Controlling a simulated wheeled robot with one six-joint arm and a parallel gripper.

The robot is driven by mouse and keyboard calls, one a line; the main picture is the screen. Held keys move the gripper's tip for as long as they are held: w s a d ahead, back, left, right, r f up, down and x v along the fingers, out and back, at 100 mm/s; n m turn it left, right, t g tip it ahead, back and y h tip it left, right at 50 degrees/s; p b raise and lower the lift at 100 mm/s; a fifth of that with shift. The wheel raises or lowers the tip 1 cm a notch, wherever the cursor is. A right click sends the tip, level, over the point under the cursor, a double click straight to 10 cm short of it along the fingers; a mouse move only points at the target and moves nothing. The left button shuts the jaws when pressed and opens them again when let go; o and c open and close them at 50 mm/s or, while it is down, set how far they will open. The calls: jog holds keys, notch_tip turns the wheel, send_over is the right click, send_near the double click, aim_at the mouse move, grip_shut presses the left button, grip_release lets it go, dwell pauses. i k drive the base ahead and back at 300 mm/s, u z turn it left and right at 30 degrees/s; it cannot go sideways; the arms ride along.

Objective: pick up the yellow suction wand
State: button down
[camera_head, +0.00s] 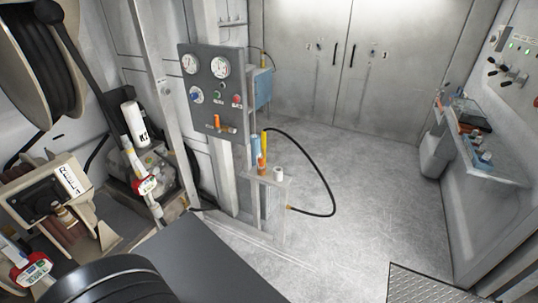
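The yellow suction wand (264,142) stands upright at a small shelf (272,183) on the grey post, near the middle of the view. Its lower part is partly hidden among the things close to it. A black hose (329,185) loops from near its top out to the right and back to a brass-coloured end by the shelf. A blue cylinder (255,150) stands just left of the wand, and an orange piece (262,166) is at its lower end. My gripper is not in view. Dark parts at the bottom left seem to be my own body.
A gauge panel (207,84) hangs above and left of the wand. A white cup (278,174) sits on the shelf. Hose reels (45,60) and equipment crowd the left. A bench (462,140) with tools lines the right wall. The middle floor (375,200) is clear.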

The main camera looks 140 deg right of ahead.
aim_at(263, 133)
jog(key=z, duration=2.15)
jog(key=k, duration=0.7)
jog(key=z, duration=2.35)
